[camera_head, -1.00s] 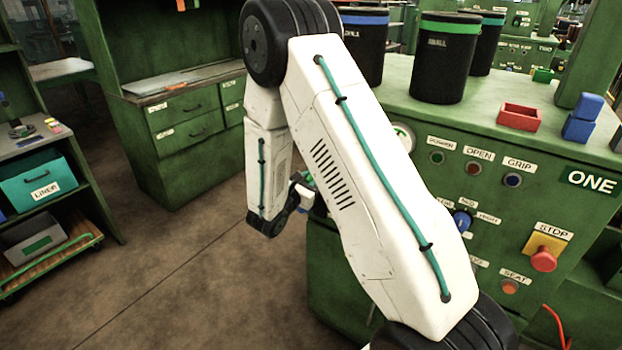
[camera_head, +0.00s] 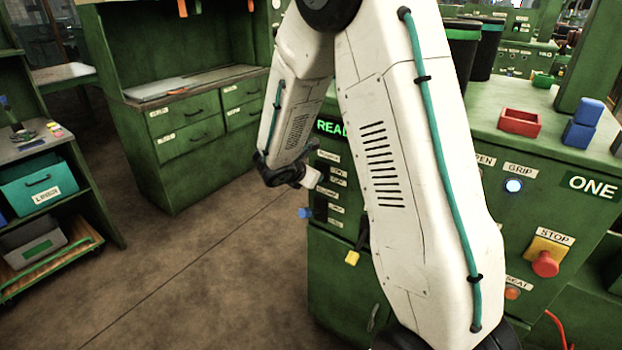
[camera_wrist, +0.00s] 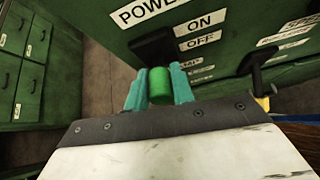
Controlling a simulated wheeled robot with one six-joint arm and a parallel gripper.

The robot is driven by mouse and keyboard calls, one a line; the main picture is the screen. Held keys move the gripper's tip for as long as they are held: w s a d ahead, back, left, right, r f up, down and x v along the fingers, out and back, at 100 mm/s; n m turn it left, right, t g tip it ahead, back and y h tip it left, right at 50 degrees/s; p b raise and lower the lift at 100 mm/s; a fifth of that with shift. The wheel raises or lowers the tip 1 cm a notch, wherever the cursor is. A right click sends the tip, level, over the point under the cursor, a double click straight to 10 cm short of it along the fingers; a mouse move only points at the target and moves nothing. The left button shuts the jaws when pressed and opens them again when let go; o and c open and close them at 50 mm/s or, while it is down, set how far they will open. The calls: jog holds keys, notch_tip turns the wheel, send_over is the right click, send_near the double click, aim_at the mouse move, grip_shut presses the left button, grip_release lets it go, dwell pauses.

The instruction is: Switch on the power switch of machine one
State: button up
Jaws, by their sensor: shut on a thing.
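Machine one (camera_head: 570,220) is the green cabinet with the ONE sign at right in the head view. Its side panel carries the power switch, a black lever (camera_wrist: 153,48) with a green grip (camera_wrist: 160,86), beside the POWER, ON and OFF labels in the wrist view. My gripper (camera_wrist: 159,90) has its teal fingers on both sides of the green grip and is shut on it. I cannot tell clearly whether the lever stands at ON or OFF. In the head view my arm hides the fingers and the switch.
A lit green display (camera_head: 332,127) starts with "REA". A second black handle (camera_wrist: 258,70) stands out of the panel to the right of my gripper. A red STOP button (camera_head: 545,263) is on the front. The floor (camera_head: 215,275) to the left is clear.

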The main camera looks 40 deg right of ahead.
jog(key=shift+d+r+y, duration=0.2)
jog(key=shift+y, duration=0.3)
jog(key=o, duration=1)
jog(key=shift+d, duration=0.1)
jog(key=shift+a+r, duration=0.1)
jog(key=shift+a, duration=0.15)
jog(key=v, duration=0.7)
jog(key=shift+r, duration=0.2)
jog(key=shift+a, duration=0.15)
